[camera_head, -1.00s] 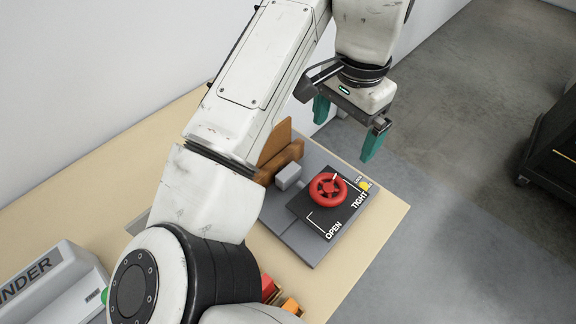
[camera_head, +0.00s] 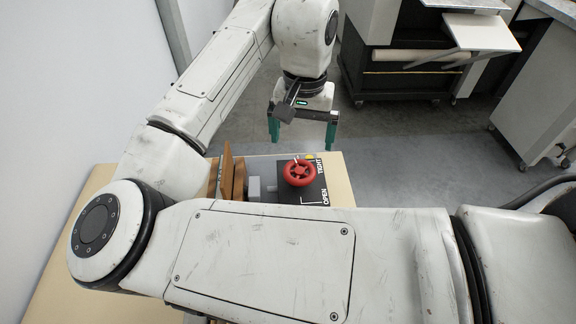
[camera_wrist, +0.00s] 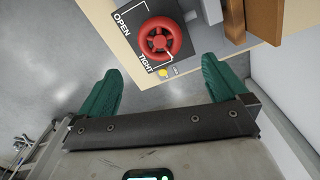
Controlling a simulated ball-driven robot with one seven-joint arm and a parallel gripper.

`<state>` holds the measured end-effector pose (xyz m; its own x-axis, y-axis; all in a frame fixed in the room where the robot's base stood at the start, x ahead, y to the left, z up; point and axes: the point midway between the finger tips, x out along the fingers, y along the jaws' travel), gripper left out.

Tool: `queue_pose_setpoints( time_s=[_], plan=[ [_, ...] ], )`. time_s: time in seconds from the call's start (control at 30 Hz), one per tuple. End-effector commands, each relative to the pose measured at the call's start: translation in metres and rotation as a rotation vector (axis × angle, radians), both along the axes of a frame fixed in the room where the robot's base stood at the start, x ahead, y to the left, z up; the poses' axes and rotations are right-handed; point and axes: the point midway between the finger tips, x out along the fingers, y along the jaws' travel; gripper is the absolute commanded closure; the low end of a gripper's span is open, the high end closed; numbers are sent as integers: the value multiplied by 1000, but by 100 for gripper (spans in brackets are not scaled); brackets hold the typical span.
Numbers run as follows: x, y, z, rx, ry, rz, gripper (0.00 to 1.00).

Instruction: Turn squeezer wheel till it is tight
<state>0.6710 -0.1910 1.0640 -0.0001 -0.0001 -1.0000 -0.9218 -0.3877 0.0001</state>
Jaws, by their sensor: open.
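The red squeezer wheel (camera_head: 299,172) sits on a dark plate (camera_head: 313,195) marked OPEN and TIGHT, near the table's end. In the wrist view the wheel (camera_wrist: 159,39) shows whole, with a small white mark on its rim on the TIGHT side. My gripper (camera_head: 303,142) is open and empty, with green fingers pointing down. It is above and beyond the wheel, apart from it. In the wrist view my gripper (camera_wrist: 165,85) has both fingers spread, the wheel lying ahead of the gap between them.
A yellow button (camera_wrist: 165,73) is beside the TIGHT label. Brown wooden pieces (camera_head: 232,178) and a grey block (camera_head: 254,187) stand left of the wheel. Machines (camera_head: 420,60) stand across the grey floor. A white wall (camera_head: 70,80) bounds the left. My arm hides much of the table (camera_head: 345,188).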

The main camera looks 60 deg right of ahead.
Motion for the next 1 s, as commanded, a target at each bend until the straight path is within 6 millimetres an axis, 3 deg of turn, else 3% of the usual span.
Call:
queue_pose_setpoints(
  time_s=[0.3, 0.5, 0.9, 1.0],
  plan=[
    [0, 1, -58, 0, 1, 2, 0],
    [1, 1, -81, -1, -2, 3, 0],
    [1, 1, -89, -2, -3, 2, 0],
    [1, 1, -89, -2, -3, 2, 9]
  ],
)
